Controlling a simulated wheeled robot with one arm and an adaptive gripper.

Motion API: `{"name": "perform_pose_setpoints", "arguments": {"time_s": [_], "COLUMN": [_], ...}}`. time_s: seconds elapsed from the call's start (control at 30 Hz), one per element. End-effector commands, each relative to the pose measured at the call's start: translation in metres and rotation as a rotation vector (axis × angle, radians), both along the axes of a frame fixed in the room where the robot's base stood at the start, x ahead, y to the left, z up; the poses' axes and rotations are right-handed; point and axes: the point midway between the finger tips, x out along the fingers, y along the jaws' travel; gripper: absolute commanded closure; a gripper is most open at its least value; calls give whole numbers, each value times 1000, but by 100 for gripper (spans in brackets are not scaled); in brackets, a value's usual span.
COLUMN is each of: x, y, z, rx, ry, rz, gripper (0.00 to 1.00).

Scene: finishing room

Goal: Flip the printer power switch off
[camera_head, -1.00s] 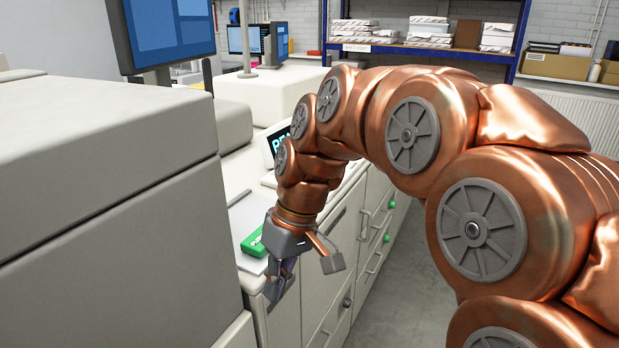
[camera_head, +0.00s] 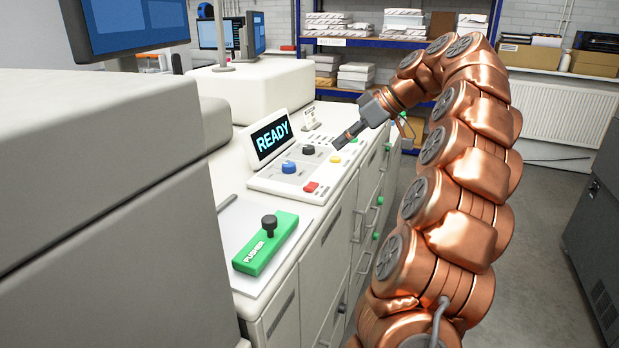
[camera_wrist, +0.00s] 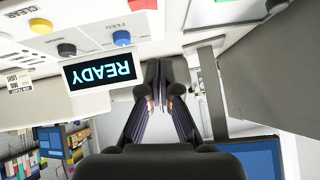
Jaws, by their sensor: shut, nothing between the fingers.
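The printer's control panel (camera_head: 275,183) has a lit READY display (camera_head: 270,140), a blue knob (camera_head: 289,167), a black knob (camera_head: 308,150), a red button (camera_head: 311,187) and a yellow button (camera_head: 335,158). I cannot tell which control is the power switch. My gripper (camera_head: 341,143) is shut and empty, just above the panel's far right part; contact cannot be told. In the wrist view my gripper (camera_wrist: 162,72) points past the READY display (camera_wrist: 102,71), which appears upside down.
A green pusher block (camera_head: 265,242) with a black knob lies on a pale plate nearer me. A large pale printer housing (camera_head: 110,190) fills the left. Monitors and a blue shelf rack (camera_head: 350,42) stand behind.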

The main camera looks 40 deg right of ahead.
Motion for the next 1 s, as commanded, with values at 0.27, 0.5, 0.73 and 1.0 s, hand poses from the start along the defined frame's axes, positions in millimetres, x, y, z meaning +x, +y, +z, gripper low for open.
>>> {"name": "perform_pose_setpoints", "arguments": {"time_s": [0.27,0.5,0.73,1.0], "x": [0,0,5,17], "y": [-11,-10,-6,3], "z": [2,1,-5,-21], "rx": [-16,-14,-9,-9], "ry": [-26,-25,-21,-20], "rz": [5,6,7,4], "gripper": [100,100,100,100]}}
